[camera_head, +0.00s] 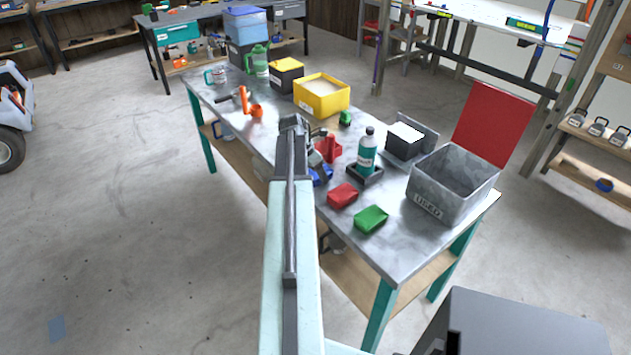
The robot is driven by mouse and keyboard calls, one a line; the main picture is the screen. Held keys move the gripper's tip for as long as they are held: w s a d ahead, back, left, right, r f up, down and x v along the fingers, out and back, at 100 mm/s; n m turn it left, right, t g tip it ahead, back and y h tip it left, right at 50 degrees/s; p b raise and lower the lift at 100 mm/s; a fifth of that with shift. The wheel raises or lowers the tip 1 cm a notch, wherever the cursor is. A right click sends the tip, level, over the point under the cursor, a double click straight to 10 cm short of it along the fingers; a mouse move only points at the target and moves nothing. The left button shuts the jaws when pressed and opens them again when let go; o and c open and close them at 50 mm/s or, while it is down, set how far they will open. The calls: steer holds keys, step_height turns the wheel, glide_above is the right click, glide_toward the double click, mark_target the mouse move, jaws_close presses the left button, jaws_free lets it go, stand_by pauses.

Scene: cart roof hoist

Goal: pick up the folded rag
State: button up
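Two folded, rag-like pads lie on the metal-topped workbench (400,245), near its front edge. One is a red pad (342,195); the other is a green pad (371,219), just to its right and nearer the bench's near end. I cannot tell which one the task means. My gripper (293,124) is at the far end of my outstretched arm, over the bench and up-left of both pads, apart from them. My arm hides its fingers from clear view, so I cannot see whether it is open or shut.
A grey bin (452,190) marked USED, with its red lid raised, stands right of the pads. A teal bottle (367,152) in a black tray, a red caddy (328,148), a black-and-white box (404,141) and a yellow box (321,95) stand farther back. Floor left is open.

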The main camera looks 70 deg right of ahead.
steer(key=c, duration=0.6)
step_height(320, 180, up, 10)
steer(key=p, duration=1)
steer(key=shift+r, duration=0.25)
steer(key=shift+c, duration=0.2)
